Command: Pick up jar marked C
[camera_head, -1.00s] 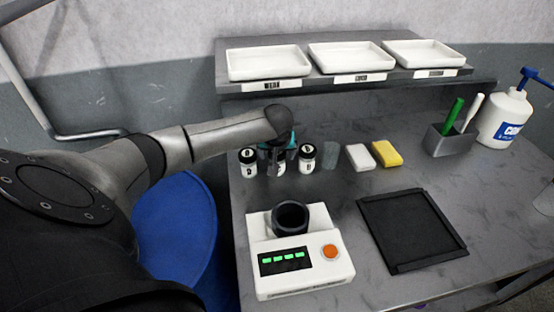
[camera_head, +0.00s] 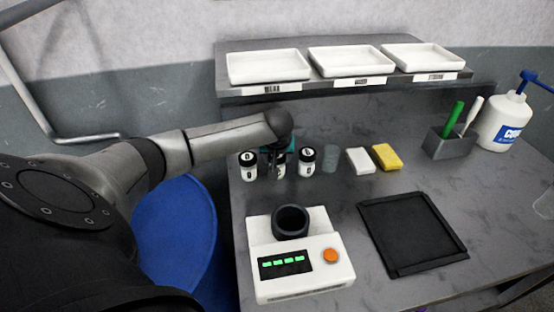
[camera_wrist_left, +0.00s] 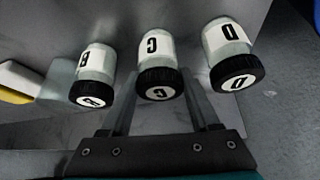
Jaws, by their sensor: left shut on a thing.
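The jar marked C (camera_wrist_left: 158,50) is a clear jar with a black lid and white label. It stands in the middle of a row in the left wrist view, between the two fingers of my left gripper (camera_wrist_left: 160,85). The gripper is shut on it. In the head view my left gripper (camera_head: 280,155) is at the jar marked C (camera_head: 280,171), whose upper part is mostly hidden by the gripper and arm. Jar D (camera_head: 248,167) stands to its left and jar B (camera_head: 307,163) to its right. My right gripper is not in view.
A clear glass (camera_head: 330,158), a white block (camera_head: 361,160) and a yellow sponge (camera_head: 386,157) are right of the jars. A white scale (camera_head: 325,265) with a dark cup (camera_head: 291,220) and a black tray (camera_head: 412,232) are nearer. A shelf (camera_head: 390,84) bears white trays behind.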

